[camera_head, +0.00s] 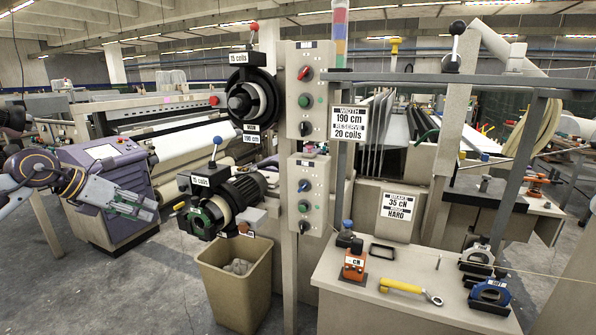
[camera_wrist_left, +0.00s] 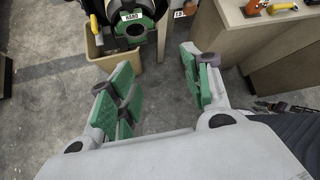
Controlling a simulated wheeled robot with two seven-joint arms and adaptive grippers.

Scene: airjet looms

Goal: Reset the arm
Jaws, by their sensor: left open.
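My left arm comes in from the left edge of the head view. Its gripper (camera_head: 136,204) hangs in free air in front of the purple loom console (camera_head: 105,185), with its fingers pointing right. In the left wrist view the gripper (camera_wrist_left: 158,85) shows two green-padded fingers spread wide apart. It is open, with nothing but grey floor visible between the fingers. My right gripper is in neither view.
A beige bin (camera_head: 238,290) stands below the motor units (camera_head: 240,195) on a post. Floor around the left gripper is clear.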

